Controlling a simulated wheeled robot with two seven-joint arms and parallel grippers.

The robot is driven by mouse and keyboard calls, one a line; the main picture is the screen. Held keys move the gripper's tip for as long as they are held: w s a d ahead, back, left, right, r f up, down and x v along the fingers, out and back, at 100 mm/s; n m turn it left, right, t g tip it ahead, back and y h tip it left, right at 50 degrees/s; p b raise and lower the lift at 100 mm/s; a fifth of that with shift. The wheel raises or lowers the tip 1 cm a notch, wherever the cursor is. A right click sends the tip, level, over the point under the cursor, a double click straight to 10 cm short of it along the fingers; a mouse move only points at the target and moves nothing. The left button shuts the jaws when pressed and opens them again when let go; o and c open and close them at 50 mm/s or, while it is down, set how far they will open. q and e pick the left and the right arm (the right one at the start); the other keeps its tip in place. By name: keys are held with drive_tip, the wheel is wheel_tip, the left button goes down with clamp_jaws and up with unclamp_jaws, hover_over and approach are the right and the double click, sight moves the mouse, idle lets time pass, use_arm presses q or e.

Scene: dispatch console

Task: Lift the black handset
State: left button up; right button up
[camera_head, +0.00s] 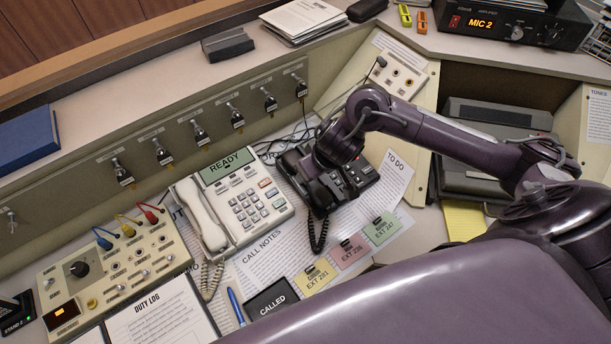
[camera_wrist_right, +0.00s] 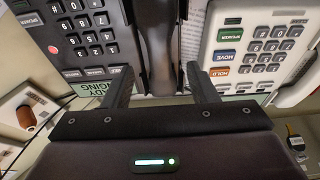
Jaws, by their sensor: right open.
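The black handset (camera_head: 322,191) lies on the left side of the black desk phone (camera_head: 362,172). Its coiled cord (camera_head: 319,236) hangs toward the front. My right gripper is above the phone in the head view, its fingers hidden behind my wrist. In the right wrist view my right gripper (camera_wrist_right: 160,68) is open, with one finger on each side of the handset (camera_wrist_right: 162,32). The handset shows between the fingers, beside the black phone's keypad (camera_wrist_right: 88,28). I cannot tell whether the fingers touch it. My left gripper is not in view.
A white phone (camera_head: 240,200) with its own handset (camera_head: 200,214) stands close on the left. Papers and coloured EXT cards (camera_head: 349,250) lie in front. A panel with toggle switches (camera_head: 200,132) rises behind. A control box (camera_head: 115,270) is at the left.

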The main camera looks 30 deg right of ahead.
drive_tip(key=b+x, duration=0.1)
drive_tip(key=x, duration=0.3)
drive_tip(key=shift+f, duration=0.1)
drive_tip(key=shift+w+f, duration=0.1)
drive_tip(key=shift+f, duration=0.05)
clamp_jaws()
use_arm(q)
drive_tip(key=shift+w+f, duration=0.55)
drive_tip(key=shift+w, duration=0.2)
